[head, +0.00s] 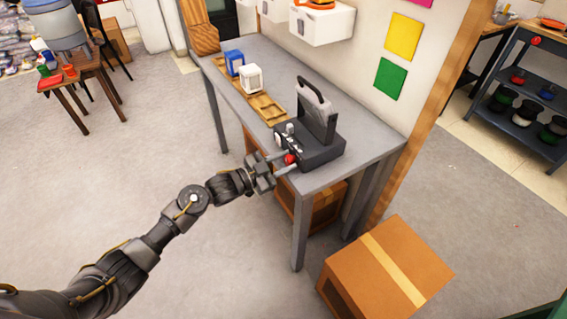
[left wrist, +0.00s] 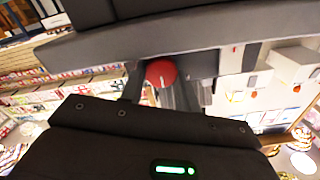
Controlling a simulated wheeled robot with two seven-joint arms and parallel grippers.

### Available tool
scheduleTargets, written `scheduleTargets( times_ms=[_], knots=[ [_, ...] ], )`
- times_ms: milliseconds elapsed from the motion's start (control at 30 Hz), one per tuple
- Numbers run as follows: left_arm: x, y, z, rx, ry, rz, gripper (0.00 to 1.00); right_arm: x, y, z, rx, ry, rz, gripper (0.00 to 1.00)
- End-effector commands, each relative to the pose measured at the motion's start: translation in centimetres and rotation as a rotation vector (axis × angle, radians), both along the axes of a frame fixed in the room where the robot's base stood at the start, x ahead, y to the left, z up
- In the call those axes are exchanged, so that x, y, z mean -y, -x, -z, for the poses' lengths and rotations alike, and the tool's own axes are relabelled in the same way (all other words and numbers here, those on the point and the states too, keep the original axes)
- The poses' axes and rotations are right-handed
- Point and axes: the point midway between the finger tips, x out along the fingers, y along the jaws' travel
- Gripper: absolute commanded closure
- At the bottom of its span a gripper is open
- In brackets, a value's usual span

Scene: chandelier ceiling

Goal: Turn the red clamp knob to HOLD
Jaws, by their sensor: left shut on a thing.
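The red clamp knob (head: 290,159) is on the front face of a dark grey machine (head: 322,150) with an upright lidded part and handle, standing on the grey table. In the left wrist view the red knob (left wrist: 161,73) shows between the fingers. My left gripper (head: 285,162) reaches in from the left and is shut on the knob. In the left wrist view the left gripper (left wrist: 162,88) points at the machine's dark body. The HOLD mark and the knob's pointer cannot be read. My right gripper is not in view.
A wooden tray (head: 266,108), a white container (head: 251,78) and a blue one (head: 234,63) stand farther back on the table (head: 367,159). A cardboard box (head: 388,270) is on the floor at the table's right end. The floor to the left is open.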

Motion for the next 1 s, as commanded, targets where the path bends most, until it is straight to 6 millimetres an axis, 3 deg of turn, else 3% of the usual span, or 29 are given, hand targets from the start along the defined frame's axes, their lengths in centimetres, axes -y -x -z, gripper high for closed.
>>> scheduleTargets(
  times_ms=[200, 467, 500, 667, 1000],
  knots=[
    [0.02, 0.04, 0.14, 0.157, -0.112, 0.0, 0.91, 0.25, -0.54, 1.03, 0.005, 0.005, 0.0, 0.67],
    [0.02, 0.04, 0.03, 0.165, -0.118, 0.0, 0.91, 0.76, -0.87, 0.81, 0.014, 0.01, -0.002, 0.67],
    [0.02, 0.04, 0.03, 0.164, -0.117, -0.001, 0.67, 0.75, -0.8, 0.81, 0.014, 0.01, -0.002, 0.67],
    [0.03, 0.05, 0.05, 0.163, -0.118, -0.001, 0.46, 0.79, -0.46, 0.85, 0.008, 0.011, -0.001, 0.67],
    [0.08, 0.15, 0.22, 0.16, -0.118, 0.002, 0.46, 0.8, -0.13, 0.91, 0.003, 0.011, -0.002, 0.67]
  ],
)
